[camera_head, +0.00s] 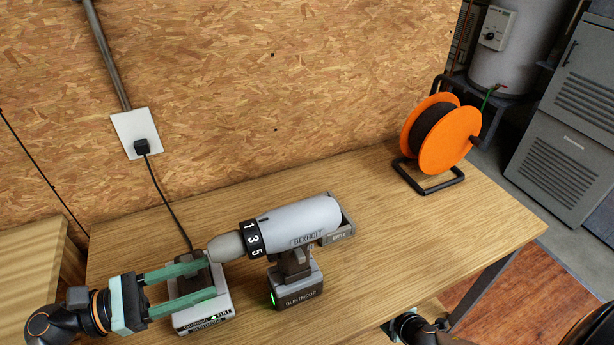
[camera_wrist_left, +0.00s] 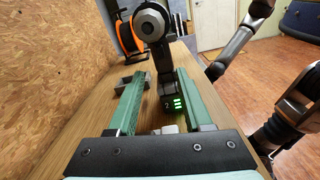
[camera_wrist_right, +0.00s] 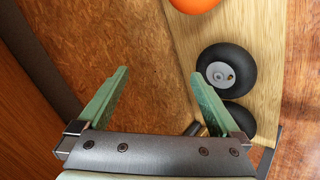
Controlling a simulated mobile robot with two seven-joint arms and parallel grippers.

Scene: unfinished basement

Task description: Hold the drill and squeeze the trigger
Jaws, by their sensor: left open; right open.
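The drill (camera_head: 305,222) has a grey body and a dark numbered collar. It stands upright on its battery (camera_head: 296,290) on the table, chuck pointing left. My left gripper (camera_head: 210,278) is open just left of the drill's handle, above the charger (camera_head: 203,312) and below the chuck. In the left wrist view the drill's chuck (camera_wrist_left: 150,22) shows above and beyond the open fingers, and the battery's green lights (camera_wrist_left: 177,104) show between them. The trigger is hard to make out. My right gripper (camera_wrist_right: 160,75) is open and empty, low beyond the table's front edge.
A grey block (camera_head: 341,232) lies behind the drill. An orange cable reel (camera_head: 443,137) stands at the table's far right. The charger's cord runs to a wall outlet (camera_head: 136,134). The right wrist view shows black wheels (camera_wrist_right: 226,73). The table's right half is mostly clear.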

